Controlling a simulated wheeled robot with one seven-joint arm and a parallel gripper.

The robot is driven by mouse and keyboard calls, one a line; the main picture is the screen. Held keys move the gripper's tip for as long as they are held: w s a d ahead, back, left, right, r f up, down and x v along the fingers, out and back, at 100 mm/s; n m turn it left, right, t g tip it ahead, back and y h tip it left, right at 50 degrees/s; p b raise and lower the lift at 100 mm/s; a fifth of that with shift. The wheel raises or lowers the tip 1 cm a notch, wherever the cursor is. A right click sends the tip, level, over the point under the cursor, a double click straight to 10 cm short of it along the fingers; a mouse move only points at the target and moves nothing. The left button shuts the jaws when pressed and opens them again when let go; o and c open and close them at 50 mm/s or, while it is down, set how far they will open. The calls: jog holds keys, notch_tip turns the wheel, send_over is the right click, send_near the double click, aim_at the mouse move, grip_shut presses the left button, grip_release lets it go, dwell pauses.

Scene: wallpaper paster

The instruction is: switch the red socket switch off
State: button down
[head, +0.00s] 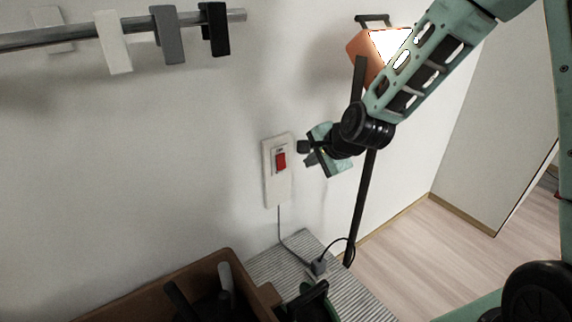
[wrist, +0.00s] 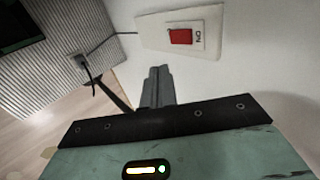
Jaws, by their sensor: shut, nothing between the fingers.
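The red socket switch (head: 280,161) sits on a pale wall plate (head: 269,187) in the head view. It also shows in the wrist view (wrist: 181,36), with "ON" lettering beside it on the plate (wrist: 152,27). My gripper (head: 304,152) is just right of the plate in the head view, its fingers pointing towards the wall. In the wrist view my gripper (wrist: 158,72) has its fingers together, with nothing between them. The fingertips appear apart from the switch, and the exact gap to the wall is hard to tell.
A cable (head: 280,225) runs from the plate to a plug on a striped surface (head: 365,300). A brown box (head: 150,300) with tools stands below. An orange lamp (head: 357,46) on a dark pole (head: 364,200) is behind my arm. A rail (head: 75,34) with hanging pieces is upper left.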

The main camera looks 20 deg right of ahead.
send_near(282, 168)
notch_tip(282, 168, down, 4)
jog(key=w, duration=0.1)
jog(key=w+a+p, duration=0.1)
jog(key=w+p, duration=0.1)
jog(key=shift+w+a+f, duration=0.2)
jog(key=shift+w+f, duration=0.15)
jog(key=shift+w, duration=0.05)
jog(key=shift+f, duration=0.1)
jog(key=shift+w+f+b, duration=0.1)
jog(key=shift+f+b, duration=0.1)
jog(key=shift+b, duration=0.8)
jog(key=shift+r+p, duration=0.25)
jog(key=shift+p, duration=0.05)
